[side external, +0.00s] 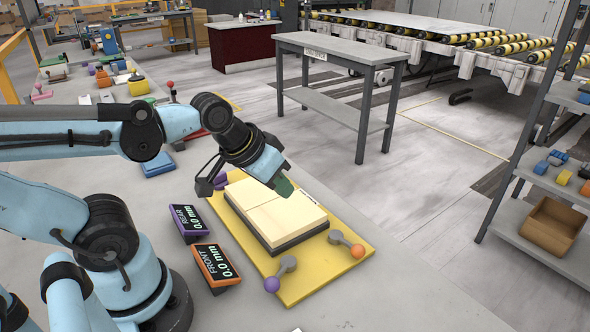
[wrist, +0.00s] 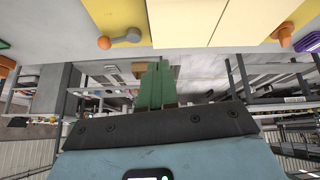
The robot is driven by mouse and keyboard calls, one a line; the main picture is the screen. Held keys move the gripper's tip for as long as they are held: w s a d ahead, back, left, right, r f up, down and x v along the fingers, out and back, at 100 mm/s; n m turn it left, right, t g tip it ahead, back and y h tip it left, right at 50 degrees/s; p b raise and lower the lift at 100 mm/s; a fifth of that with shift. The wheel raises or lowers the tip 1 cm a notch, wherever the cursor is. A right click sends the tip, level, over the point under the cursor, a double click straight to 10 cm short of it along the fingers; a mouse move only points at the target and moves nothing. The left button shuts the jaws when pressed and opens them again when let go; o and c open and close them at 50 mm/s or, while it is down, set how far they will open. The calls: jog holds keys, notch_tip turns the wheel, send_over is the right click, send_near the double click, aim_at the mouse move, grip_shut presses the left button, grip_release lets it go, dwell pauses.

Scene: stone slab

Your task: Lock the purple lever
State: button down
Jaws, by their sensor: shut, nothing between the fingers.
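A lever with a purple ball knob (side external: 271,284) and grey arm (side external: 286,266) is on the front left corner of the yellow board (side external: 300,290). More purple (side external: 221,181) shows at the board's back left, partly hidden by my gripper. My gripper (side external: 284,187), with green fingers (wrist: 155,86), is shut and empty, over the back part of the cream block (side external: 285,217), apart from the levers.
The cream block sits on a dark base in the middle of the board. A purple-framed REAR display (side external: 187,221) and an orange-framed FRONT display (side external: 216,265) stand left of the board, both reading 0.0 mm. The slab in front of the board is clear.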

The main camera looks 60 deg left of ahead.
jog(key=s+a+n+g+h, duration=0.1)
jog(key=s+n+g+h, duration=0.2)
jog(key=n, duration=1.5)
jog(key=s+g, duration=0.3)
jog(key=s, duration=0.3)
jog(key=shift+s+a+r+n, duration=0.25)
jog(key=shift+s+a+n, duration=0.1)
jog(key=shift+s+n, duration=0.05)
jog(key=shift+f, duration=0.1)
send_near(280, 272)
jog(key=s+a+f, duration=0.1)
jog(key=a+f, duration=0.1)
jog(key=s+a+f, duration=0.1)
jog(key=s+f, duration=0.1)
jog(key=shift+s+a+f, duration=0.25)
jog(key=shift+a+f, duration=0.1)
jog(key=shift+d+f, duration=0.35)
jog(key=shift+f, duration=0.15)
jog(key=shift+w+d+f, duration=0.15)
jog(key=shift+w+d, duration=0.05)
jog(key=shift+d, duration=0.65)
jog(key=shift+w+d+f, duration=0.15)
jog(key=shift+w+d, duration=0.05)
jog(key=shift+d, duration=0.7)
